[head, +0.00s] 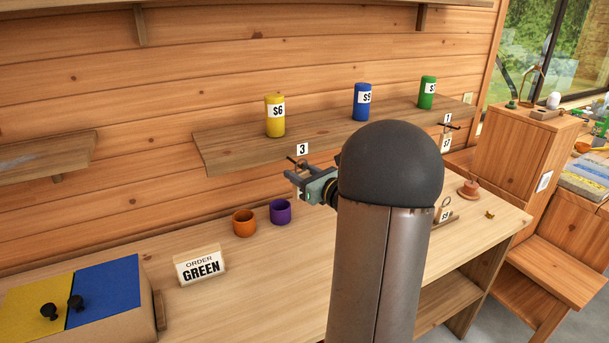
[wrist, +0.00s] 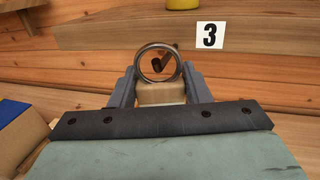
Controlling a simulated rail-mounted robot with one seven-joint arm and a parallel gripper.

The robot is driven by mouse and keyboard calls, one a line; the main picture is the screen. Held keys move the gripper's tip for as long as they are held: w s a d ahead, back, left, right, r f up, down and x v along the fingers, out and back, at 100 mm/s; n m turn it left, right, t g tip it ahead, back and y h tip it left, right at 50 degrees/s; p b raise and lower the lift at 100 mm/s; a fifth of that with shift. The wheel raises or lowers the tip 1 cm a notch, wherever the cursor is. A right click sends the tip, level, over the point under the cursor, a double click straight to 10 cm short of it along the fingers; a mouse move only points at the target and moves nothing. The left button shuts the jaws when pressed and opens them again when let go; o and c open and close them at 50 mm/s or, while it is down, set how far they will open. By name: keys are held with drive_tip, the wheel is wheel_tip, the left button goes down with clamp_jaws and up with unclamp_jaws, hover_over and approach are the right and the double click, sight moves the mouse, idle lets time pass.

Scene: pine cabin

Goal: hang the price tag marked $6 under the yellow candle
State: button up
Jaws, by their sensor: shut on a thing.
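The yellow candle (head: 275,128) stands on the wall shelf with a $6 label; its base shows at the top of the wrist view (wrist: 184,4). My gripper (head: 292,178) is at the shelf's front edge below it, near the number 3 card (head: 302,149). It is shut on a wooden price tag (wrist: 161,94) with a metal ring (wrist: 158,47) on top. A dark hook (wrist: 161,63) shows through the ring; I cannot tell whether the ring is around it or in front of it. The held tag's marking is not readable.
A blue candle (head: 362,104) and a green candle (head: 427,95) stand farther right on the shelf (head: 230,150). Another tag (head: 446,143) hangs under card 1, and one marked $9 (head: 445,213) is on the counter. Orange (head: 244,224) and purple (head: 280,213) cups stand below.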

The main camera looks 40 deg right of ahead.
drive_tip(key=shift+w+d+p, duration=0.15)
drive_tip(key=shift+w+p, duration=0.05)
drive_tip(key=shift+w, duration=0.45)
drive_tip(key=shift+w+d+p, duration=0.15)
drive_tip(key=shift+w, duration=0.5)
drive_tip(key=shift+w+d+f+b, duration=0.15)
drive_tip(key=shift+w+f+b, duration=0.55)
drive_tip(key=shift+b, duration=0.2)
drive_tip(key=o, duration=1)
drive_tip(key=shift+o, duration=0.2)
